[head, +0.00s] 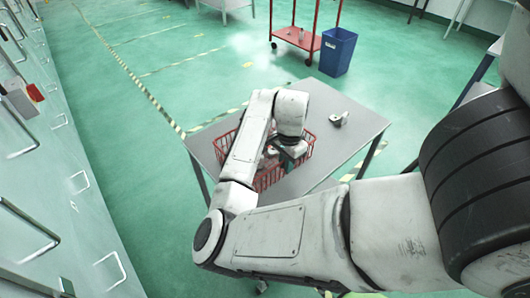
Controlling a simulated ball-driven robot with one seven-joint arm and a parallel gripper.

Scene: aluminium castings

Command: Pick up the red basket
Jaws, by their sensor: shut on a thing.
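The red basket (271,177) is a wire basket on the grey table, in the middle of the head view. My arm crosses over it and hides much of its left and back parts. Some grey pieces show inside it, partly covered. My gripper (290,152) points down at the basket's right part and is shut on the basket. The fingertips are small and mostly hidden by my wrist, so the exact place of the hold is unclear. I cannot see any gap between the basket and the table.
A small metal casting (339,119) lies right of the basket. Behind stand a blue bin (338,52) and a red trolley (297,40). Cabinets with handles (60,190) line the left.

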